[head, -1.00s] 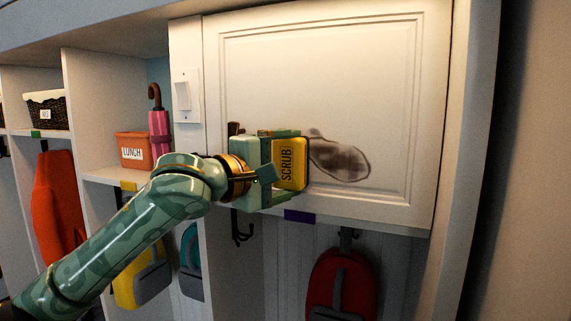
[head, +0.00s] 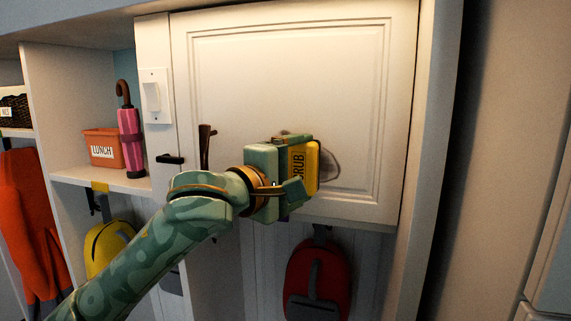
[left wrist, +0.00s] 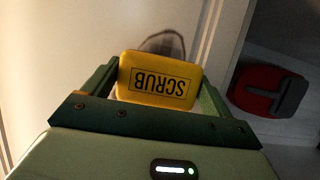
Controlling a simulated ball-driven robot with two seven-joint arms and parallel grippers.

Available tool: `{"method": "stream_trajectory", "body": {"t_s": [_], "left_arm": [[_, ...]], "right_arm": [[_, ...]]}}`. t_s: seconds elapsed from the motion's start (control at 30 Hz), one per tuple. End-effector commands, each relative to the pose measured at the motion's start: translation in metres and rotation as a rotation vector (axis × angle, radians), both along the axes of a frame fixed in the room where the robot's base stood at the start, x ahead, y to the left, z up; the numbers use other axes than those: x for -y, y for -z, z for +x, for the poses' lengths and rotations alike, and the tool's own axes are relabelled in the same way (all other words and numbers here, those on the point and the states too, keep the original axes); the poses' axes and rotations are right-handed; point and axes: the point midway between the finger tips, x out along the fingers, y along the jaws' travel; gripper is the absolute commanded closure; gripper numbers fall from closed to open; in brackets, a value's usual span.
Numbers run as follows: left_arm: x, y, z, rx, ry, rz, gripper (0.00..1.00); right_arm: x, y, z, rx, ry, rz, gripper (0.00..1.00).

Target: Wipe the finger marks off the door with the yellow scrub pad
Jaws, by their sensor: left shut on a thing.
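The yellow scrub pad (head: 313,170) is held between the fingers of my left gripper (head: 297,166), in front of the lower part of the white cabinet door (head: 285,75). In the left wrist view the pad (left wrist: 160,78) sits upside down between both fingers. The finger marks (head: 329,162) show as a faint grey patch with a darker rim beside the pad, partly hidden behind pad and gripper. Their outline (left wrist: 165,40) also shows above the pad in the left wrist view. I cannot tell whether the pad touches the door. My right gripper is not in view.
A brown handle (head: 206,145) stands out at the door's left. A light switch (head: 152,95) is further left. An orange lunch bin (head: 102,148) and a pink umbrella (head: 131,140) stand on the shelf. A red bag (head: 318,278) hangs below the door.

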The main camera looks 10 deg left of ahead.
Motion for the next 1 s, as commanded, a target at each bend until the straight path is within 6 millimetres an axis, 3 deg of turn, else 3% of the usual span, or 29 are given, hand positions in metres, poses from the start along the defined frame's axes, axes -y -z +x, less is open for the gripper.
{"method": "stream_trajectory", "body": {"t_s": [1.0], "left_arm": [[0.07,0.001,-0.012,-0.002,-0.002,0.001,0.33]], "right_arm": [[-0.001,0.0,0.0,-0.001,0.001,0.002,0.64]]}}
